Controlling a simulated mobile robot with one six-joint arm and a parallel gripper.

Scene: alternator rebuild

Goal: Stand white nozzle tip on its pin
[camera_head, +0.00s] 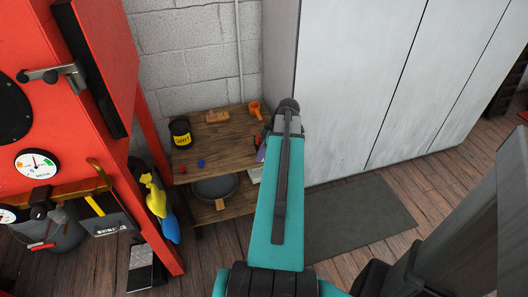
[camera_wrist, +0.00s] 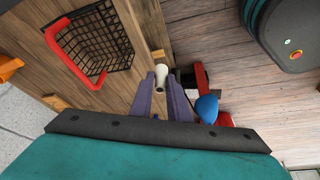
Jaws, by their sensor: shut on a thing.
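In the wrist view my gripper (camera_wrist: 162,86) has its two purple fingers closed on the white nozzle tip (camera_wrist: 160,69), a small pale tube that sticks out beyond the fingertips. It is held over the edge of a wooden bench top. No pin can be made out with certainty in either view. In the head view my arm covers most of the gripper, and the nozzle tip cannot be seen there.
A black basket (camera_wrist: 98,40) with a red handle lies left of the fingers in the wrist view. A blue part (camera_wrist: 207,108) and red parts are close to the right finger. In the head view the wooden bench (camera_head: 217,139) carries a black-and-yellow can (camera_head: 181,132) and an orange item (camera_head: 255,108).

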